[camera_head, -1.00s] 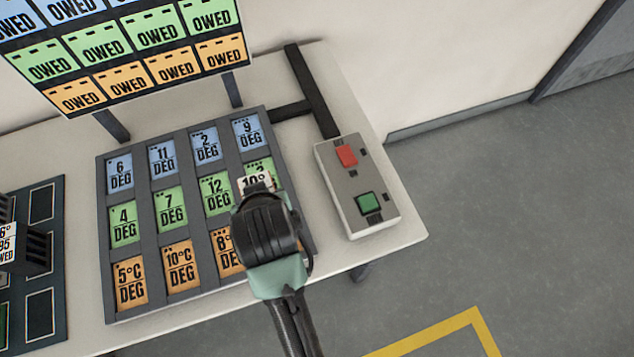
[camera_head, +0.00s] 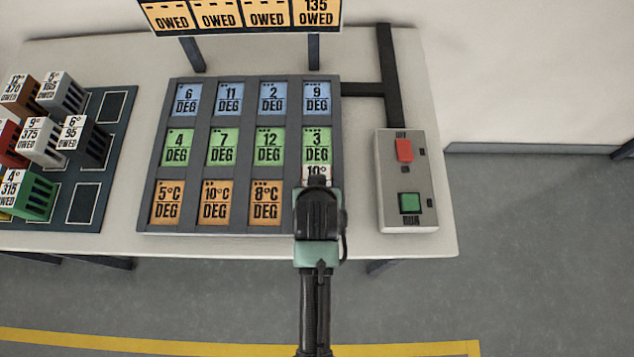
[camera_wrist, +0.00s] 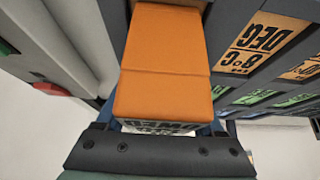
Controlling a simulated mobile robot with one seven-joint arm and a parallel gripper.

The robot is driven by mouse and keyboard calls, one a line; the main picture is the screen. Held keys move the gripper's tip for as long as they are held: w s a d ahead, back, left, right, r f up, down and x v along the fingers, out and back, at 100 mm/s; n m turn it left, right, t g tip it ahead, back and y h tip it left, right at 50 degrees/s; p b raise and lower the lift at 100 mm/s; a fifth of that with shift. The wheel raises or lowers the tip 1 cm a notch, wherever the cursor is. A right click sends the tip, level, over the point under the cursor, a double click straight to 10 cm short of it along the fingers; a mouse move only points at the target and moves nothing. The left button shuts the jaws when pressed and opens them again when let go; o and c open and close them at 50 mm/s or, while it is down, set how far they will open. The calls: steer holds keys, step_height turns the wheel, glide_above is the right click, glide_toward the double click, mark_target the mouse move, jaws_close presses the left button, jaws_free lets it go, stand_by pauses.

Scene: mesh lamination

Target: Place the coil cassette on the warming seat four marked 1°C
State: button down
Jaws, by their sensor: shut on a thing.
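My gripper (camera_head: 318,190) is shut on an orange coil cassette (camera_wrist: 160,65), which fills the middle of the wrist view. Its white label edge, reading 10° (camera_head: 317,170), shows just past my gripper in the head view. The seat board (camera_head: 247,135) has rows of blue, green and orange seats. My gripper and the cassette cover the right end of the orange row, so the fourth orange seat and its mark are hidden. The 8°C seat (camera_head: 266,202) is just left of my gripper and shows empty. Whether the cassette touches the board cannot be told.
A grey control box (camera_head: 407,180) with red and green buttons stands close right of the board. A dark tray (camera_head: 85,208) with several cassettes is at the left. A sign board (camera_head: 250,16) reading OWED stands behind. The table's front edge is just below the board.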

steer(key=shift+w, duration=0.1)
steer(key=shift+c, duration=2.2)
jaws_free()
steer(key=shift+f, duration=0.15)
steer(key=o, duration=0.4)
steer(key=shift+o, duration=0.2)
